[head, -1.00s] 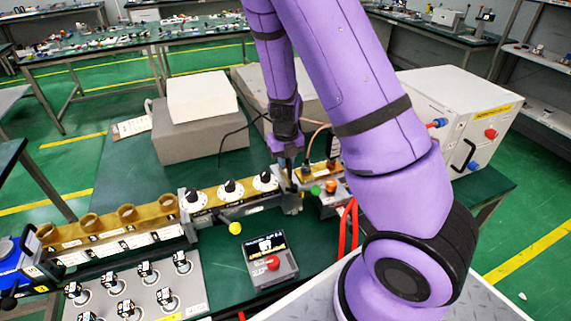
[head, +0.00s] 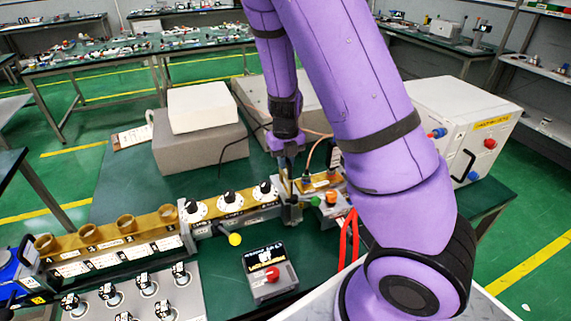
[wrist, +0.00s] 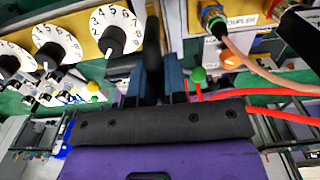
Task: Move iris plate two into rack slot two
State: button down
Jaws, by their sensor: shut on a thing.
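My gripper (head: 289,172) points down over the brass waveguide line, just right of the dial section (head: 230,207). It is shut on a thin, dark upright piece, probably the iris plate, mostly hidden by the fingers. The wrist view shows my gripper (wrist: 164,88) between the dials and the coupler; no number on the held piece can be read. A grey panel (head: 190,300) at lower left holds several small labelled pieces. A brass row with several round openings (head: 105,236) has numbered labels. I cannot tell which slot is the rack's slot two.
A small black display box with a red button (head: 270,272) stands in front of the line. The coupler (wrist: 240,22) and its cables are close on the right. Grey and white blocks (head: 200,108) stand behind. Green bench top shows between them.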

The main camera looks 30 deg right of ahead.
jog(key=shift+r, duration=2.55)
